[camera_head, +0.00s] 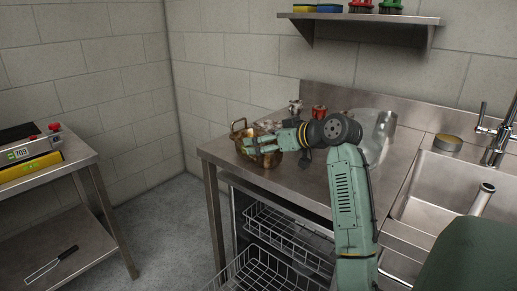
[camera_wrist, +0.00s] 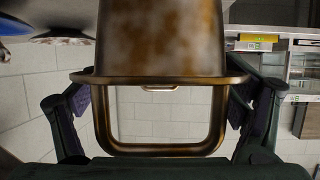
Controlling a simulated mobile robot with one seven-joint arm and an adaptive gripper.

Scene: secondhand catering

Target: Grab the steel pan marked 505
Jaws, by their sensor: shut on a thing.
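A brownish, brass-toned pan with stained metal (camera_head: 269,159) is at the left end of the steel counter (camera_head: 300,182). It has a looped handle at its far side. No 505 marking is readable on it. My gripper (camera_head: 259,144) is at the pan, shut on it. In the wrist view the pan (camera_wrist: 160,40) fills the upper middle, with a square looped handle toward me. The fingers of my gripper (camera_wrist: 160,98) press on either side of this handle near the rim. I cannot tell whether the pan rests on the counter or is slightly raised.
Red-topped containers (camera_head: 319,112) and a clear vessel (camera_head: 378,130) stand behind my arm. A sink (camera_head: 440,190) with a tap (camera_head: 495,135) is at right. Wire racks (camera_head: 285,235) are below the counter. A side table (camera_head: 50,185) holds a scale reading 709 (camera_head: 22,153).

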